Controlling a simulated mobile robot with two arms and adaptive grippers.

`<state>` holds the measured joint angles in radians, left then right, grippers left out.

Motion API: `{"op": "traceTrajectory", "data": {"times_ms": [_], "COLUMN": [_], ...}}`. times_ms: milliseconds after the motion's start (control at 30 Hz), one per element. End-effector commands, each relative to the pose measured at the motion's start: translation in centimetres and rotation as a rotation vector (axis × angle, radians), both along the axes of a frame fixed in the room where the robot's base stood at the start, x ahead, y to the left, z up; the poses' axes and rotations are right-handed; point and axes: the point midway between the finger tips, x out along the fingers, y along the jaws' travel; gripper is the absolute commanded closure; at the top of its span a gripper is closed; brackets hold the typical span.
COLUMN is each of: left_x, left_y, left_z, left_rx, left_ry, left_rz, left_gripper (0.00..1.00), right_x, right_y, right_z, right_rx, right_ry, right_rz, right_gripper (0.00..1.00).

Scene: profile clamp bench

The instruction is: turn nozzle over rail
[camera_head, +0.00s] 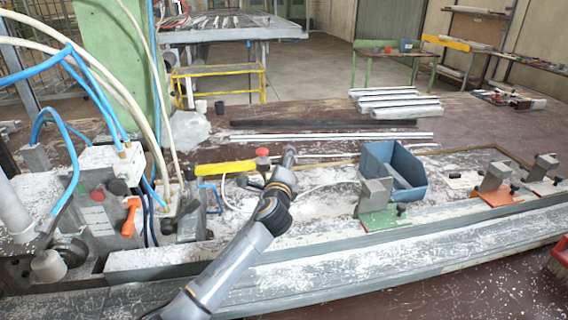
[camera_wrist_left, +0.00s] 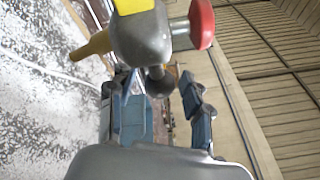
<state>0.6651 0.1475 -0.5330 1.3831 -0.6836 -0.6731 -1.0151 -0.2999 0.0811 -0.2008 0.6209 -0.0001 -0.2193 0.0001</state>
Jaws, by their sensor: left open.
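The nozzle unit has a yellow body (camera_head: 225,167) and a red knob (camera_head: 262,152) on top, left of centre in the head view. In the left wrist view its grey head (camera_wrist_left: 140,38), red knob (camera_wrist_left: 202,25) and brass-coloured tube (camera_wrist_left: 90,47) are close in front of my left gripper (camera_wrist_left: 155,88). The fingers are open, apart on either side of the view. I cannot tell whether they touch the nozzle. The grey rail (camera_head: 400,262) runs along the bench front. My right gripper is not in view.
A blue bin (camera_head: 412,170) stands right of my arm. Green (camera_head: 382,219) and orange (camera_head: 494,193) clamp bases sit behind the rail. A valve block with hoses (camera_head: 110,170) fills the left. White chips cover the bench. Profiles (camera_head: 395,103) lie farther back.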

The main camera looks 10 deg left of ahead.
Motion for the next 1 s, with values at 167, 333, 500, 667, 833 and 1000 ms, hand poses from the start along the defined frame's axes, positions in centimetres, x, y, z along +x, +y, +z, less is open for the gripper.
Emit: {"op": "traceTrajectory", "data": {"times_ms": [167,333,500,667,833,1000], "left_x": [0.0,0.0,-0.1,-0.5,-2.1,-5.0], "left_y": [0.0,0.0,0.0,-0.1,-0.6,-1.2], "left_z": [0.0,0.0,0.0,0.0,0.3,0.5], "left_rx": [0.000,0.000,0.000,0.001,0.003,0.004], "left_ry": [0.000,0.001,0.001,0.003,0.005,0.007], "left_rz": [0.000,0.000,0.000,-0.018,-0.083,-0.200], "left_gripper": [0.77,1.00,1.00,1.00,1.00,1.00], "right_x": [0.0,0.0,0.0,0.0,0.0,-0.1], "right_y": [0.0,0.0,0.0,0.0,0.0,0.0], "right_z": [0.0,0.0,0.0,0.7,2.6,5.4], "right_rx": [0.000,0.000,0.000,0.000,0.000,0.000], "right_ry": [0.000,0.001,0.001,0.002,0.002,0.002], "right_rz": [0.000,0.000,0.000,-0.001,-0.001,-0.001], "right_gripper": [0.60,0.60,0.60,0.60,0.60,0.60]}}
